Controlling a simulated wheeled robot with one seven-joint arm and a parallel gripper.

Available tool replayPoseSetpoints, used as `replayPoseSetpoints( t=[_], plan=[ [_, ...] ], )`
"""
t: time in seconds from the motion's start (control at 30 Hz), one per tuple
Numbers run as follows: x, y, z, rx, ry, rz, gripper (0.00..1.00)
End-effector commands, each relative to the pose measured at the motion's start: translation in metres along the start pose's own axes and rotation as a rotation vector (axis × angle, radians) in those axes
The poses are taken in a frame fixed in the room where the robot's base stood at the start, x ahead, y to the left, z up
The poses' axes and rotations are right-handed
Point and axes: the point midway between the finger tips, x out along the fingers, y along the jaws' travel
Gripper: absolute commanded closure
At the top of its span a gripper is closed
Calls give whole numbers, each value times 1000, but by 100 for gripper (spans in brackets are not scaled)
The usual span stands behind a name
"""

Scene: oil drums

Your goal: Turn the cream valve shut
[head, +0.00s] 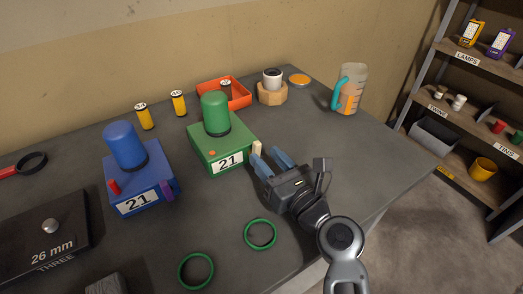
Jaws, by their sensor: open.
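The cream valve (257,148) is a small upright cream lever at the right side of a green box (234,143) labelled 21. A green domed cylinder (215,112) stands on that box. My gripper (266,156) is open, with its two blue fingers pointing at the box's right side. The left fingertip is just below the cream valve in the picture, and the right one is to its right. I cannot tell whether a finger touches the valve. The valve's lower end is partly hidden by the left finger.
A blue box (141,186) with a red lever (113,187) and a purple lever (167,190) stands to the left. Two green rings (261,247) lie in front. A red tray (238,97), a wooden block (272,97) and a jug (349,92) stand behind. The table's right is clear.

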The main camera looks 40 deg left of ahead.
Motion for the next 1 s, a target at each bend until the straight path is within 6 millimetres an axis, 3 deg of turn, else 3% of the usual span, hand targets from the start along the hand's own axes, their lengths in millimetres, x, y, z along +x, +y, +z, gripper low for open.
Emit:
replayPoseSetpoints(
  t=[0.2, 0.53, 1.0],
  plan=[
    [23, 0, 0, -1, 1, 1, 57],
    [27, 0, 0, -1, 0, 0, 57],
    [26, 0, 0, -1, 0, 0, 100]
  ],
)
